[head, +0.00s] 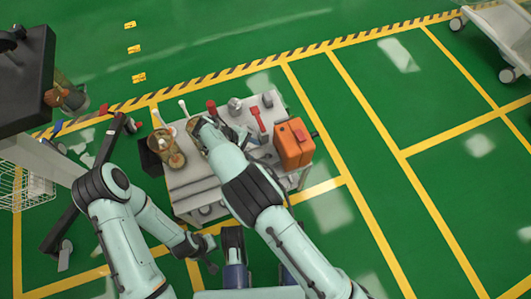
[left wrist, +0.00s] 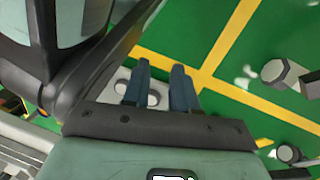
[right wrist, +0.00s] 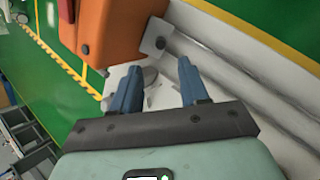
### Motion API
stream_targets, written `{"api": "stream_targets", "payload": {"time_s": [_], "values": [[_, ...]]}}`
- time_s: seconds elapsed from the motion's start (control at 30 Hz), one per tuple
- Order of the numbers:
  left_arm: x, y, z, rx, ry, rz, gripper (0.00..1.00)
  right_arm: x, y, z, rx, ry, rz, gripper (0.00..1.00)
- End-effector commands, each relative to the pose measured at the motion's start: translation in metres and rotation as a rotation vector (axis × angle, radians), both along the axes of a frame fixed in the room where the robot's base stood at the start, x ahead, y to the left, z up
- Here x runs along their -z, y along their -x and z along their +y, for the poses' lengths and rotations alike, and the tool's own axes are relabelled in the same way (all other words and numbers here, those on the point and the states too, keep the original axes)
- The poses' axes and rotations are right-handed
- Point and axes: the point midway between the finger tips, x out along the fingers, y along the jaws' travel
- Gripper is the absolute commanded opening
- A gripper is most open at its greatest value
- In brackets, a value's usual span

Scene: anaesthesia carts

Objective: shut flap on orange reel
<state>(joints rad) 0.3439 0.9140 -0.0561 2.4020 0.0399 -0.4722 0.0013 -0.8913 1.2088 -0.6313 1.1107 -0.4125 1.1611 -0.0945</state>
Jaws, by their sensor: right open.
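A boxy orange unit (head: 293,150), the only clearly orange thing that could be the reel, stands at the right end of the grey cart top (head: 190,178). It shows in the right wrist view (right wrist: 120,28) at the upper left, with a dark round knob. I cannot make out its flap or whether that is open. My right gripper (head: 203,128) is over the cart, left of the orange unit; its fingers (right wrist: 158,65) are apart and empty in the right wrist view. My left gripper (left wrist: 161,68) hangs low in front of the cart, fingers apart and empty.
A brownish see-through container (head: 166,150) stands at the cart's left end. A red-handled item (head: 258,122) and small metal parts lie between it and the orange unit. A dark stand (head: 90,190) is at the left. Green floor right of the cart is clear.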

Motion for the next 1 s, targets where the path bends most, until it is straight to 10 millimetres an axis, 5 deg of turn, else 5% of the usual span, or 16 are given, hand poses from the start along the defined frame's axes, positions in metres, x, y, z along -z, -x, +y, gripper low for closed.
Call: {"api": "stream_targets", "payload": {"time_s": [0.4,0.87,1.0], "values": [[0.020,0.037,0.004,-0.012,0.009,0.122,0.27,0.069,-0.008,-0.044,0.001,0.000,0.003,0.44],[0.022,0.044,0.005,-0.015,0.011,0.147,0.27,0.080,-0.010,-0.051,0.001,-0.001,0.001,0.44],[0.022,0.044,0.005,-0.014,0.010,0.146,0.27,0.080,-0.010,-0.051,0.001,-0.001,0.001,0.05]]}}
